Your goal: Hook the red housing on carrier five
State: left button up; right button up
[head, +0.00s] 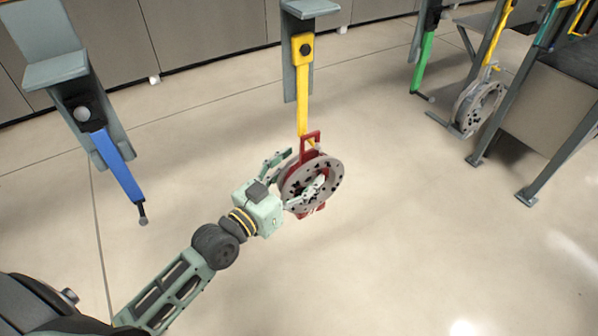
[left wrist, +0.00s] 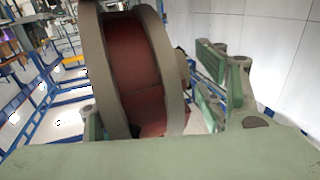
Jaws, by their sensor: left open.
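The red housing (head: 311,150), with a grey ring-shaped wheel (head: 333,182) at its front, is upright at the lower end of the yellow carrier (head: 303,95). Its red top loop overlaps the carrier's tip; I cannot tell for certain whether the loop rests on the hook. My left gripper (head: 298,170) is open, with one finger behind the housing's upper left and the other in front of the wheel. In the left wrist view the red housing (left wrist: 135,65) sits between grey rims and between the parted fingers. No carrier number is readable. My right gripper is out of view.
A blue carrier (head: 118,165) hangs empty at left. A green carrier (head: 424,62) hangs at upper right. Another grey wheel part (head: 478,105) hangs on a yellow carrier beside a grey table (head: 560,110). The floor below the red housing is clear.

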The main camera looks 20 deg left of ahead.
pick_arm(q)
jog(key=shift+f, duration=0.4)
jog(key=v, duration=1.2)
jog(key=shift+r, duration=0.45)
jog(key=s+a+f+n+g+y, duration=0.1)
jog(key=s+a+f+g+y, duration=0.15)
jog(key=f, duration=0.95)
jog(key=s+a+f+n+g+y, duration=0.1)
jog(key=s+a+f+g, duration=0.15)
jog(key=f, duration=0.95)
jog(key=s+a+f+g+y, duration=0.1)
jog(key=a+f+g+y, duration=0.15)
jog(key=f, duration=0.95)
jog(key=s+d+f+g, duration=0.3)
jog(key=s+f+g, duration=0.1)
jog(key=s+f, duration=0.7)
jog(key=s+d+f+g, duration=0.3)
jog(key=s+f, duration=0.8)
jog(key=s, duration=0.6)
jog(key=shift+d+f+g, duration=0.15)
jog(key=shift+d+g, duration=0.2)
jog(key=shift+g, duration=0.5)
jog(key=shift+s, duration=0.1)
